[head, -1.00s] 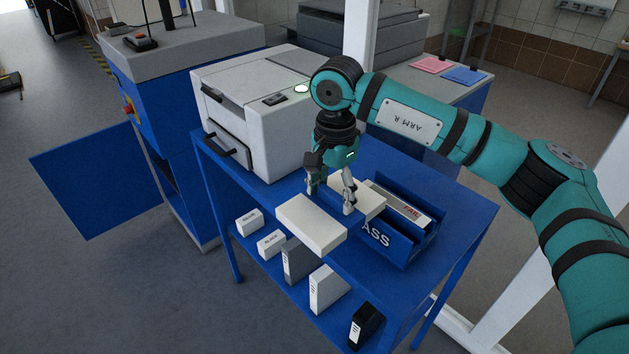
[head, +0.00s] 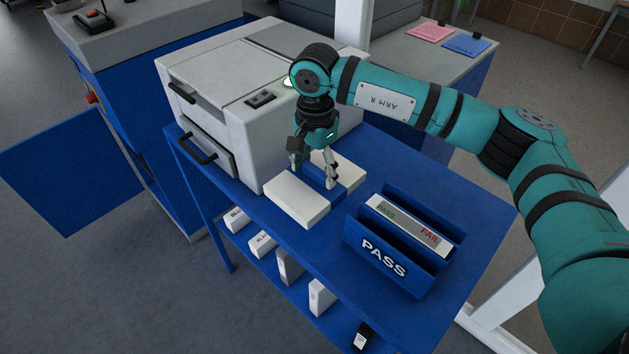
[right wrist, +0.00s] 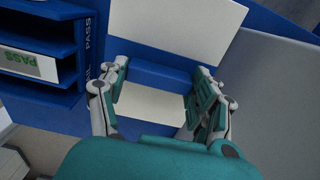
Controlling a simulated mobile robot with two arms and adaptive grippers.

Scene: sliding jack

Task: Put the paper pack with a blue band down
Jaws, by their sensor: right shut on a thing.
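The paper pack (head: 297,201) is white with a blue band (right wrist: 150,74) around its middle. My right gripper (head: 315,178) is shut on it across the band, one finger on each side. The pack is level, at or just above the blue table top (head: 260,208), between the printer and the PASS tray. I cannot tell whether its underside touches the table. In the right wrist view the gripper's fingers (right wrist: 158,97) straddle the band, with white paper on both sides of it. My left gripper is not in view.
The grey-white printer (head: 262,125) stands close behind and left of the pack. A blue tray marked PASS (head: 365,262) holding a PASS/FAIL strip (head: 412,226) stands to the right. Several small boxes (head: 290,265) sit on the lower shelf. The table's right end is bare.

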